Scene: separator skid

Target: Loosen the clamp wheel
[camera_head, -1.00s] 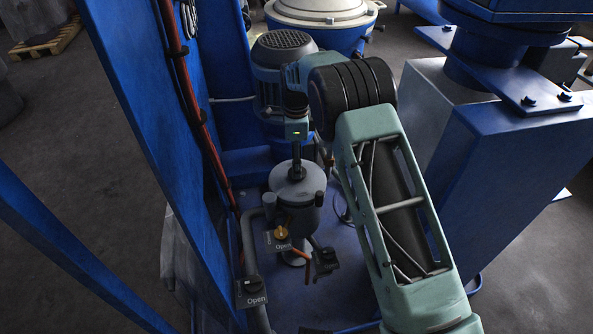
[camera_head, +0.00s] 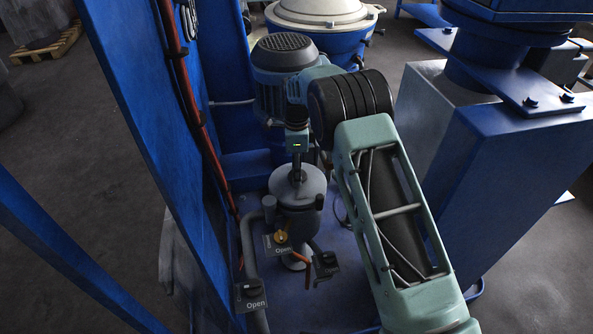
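A grey canister (camera_head: 299,193) with a round lid stands on the blue skid base, in the middle of the head view. My gripper (camera_head: 297,172) points straight down over the centre of the lid. Its dark, narrow fingers reach down to the lid or very near it. I cannot make out the clamp wheel apart from the lid and the fingers, and contact is unclear. The fingers are too small and dark to tell whether they are open or shut. My green arm comes in from the lower right.
Another "Open" label (camera_head: 252,298) is lower left. A motor (camera_head: 283,60) stands behind. A blue post (camera_head: 165,110) is left, a large blue block (camera_head: 510,190) right.

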